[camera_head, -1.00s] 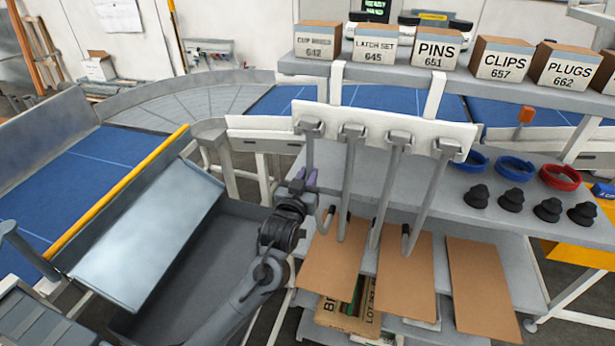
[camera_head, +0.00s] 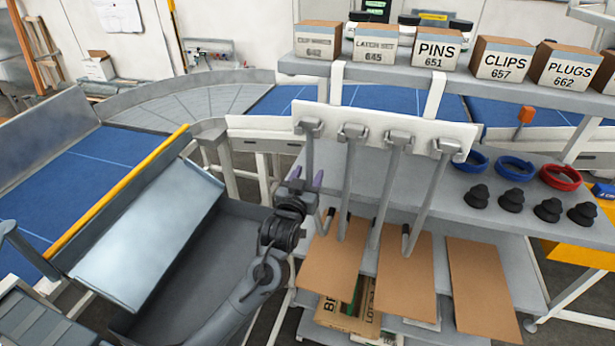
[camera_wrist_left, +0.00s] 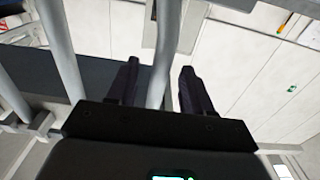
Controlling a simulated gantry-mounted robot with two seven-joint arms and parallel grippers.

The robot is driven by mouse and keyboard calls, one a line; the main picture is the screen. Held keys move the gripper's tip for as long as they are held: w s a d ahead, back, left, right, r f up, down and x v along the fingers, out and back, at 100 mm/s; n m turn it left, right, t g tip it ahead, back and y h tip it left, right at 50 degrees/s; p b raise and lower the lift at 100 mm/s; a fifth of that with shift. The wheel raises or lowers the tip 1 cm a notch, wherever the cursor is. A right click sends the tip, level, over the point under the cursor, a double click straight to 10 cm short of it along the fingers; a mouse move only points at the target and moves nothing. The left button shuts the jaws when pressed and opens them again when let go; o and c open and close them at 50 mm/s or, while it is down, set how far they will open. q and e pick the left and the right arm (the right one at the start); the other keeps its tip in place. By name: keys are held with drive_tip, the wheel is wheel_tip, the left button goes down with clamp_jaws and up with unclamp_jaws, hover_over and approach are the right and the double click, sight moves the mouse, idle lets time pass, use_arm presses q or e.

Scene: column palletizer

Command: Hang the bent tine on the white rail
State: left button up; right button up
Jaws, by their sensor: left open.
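The white rail (camera_head: 420,132) stands above the grey shelf, with several grey hooked tines hanging down from its brackets. The leftmost tine (camera_head: 309,154) is at my left gripper (camera_head: 308,177). The other tines (camera_head: 348,190) hang to its right, their lower ends turned up. I cannot tell which tine is the bent one. My left gripper is open, its two dark fingers apart. In the left wrist view, a grey tine (camera_wrist_left: 166,50) shows between the open fingers (camera_wrist_left: 157,80) and appears clear of both. My right gripper is not in view.
Boxes labelled PINS (camera_head: 437,50) and others line the upper shelf. Blue and red rings (camera_head: 562,177) and black knobs (camera_head: 510,200) stand on the grey shelf at right. Brown sheets (camera_head: 405,285) lean below. A grey bin (camera_head: 205,260) is at left.

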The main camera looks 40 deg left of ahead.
use_arm(q)
drive_tip(key=b+v, duration=0.2)
drive_tip(key=v, duration=0.8)
drive_tip(key=shift+s+d, duration=0.15)
drive_tip(key=shift+s, duration=0.2)
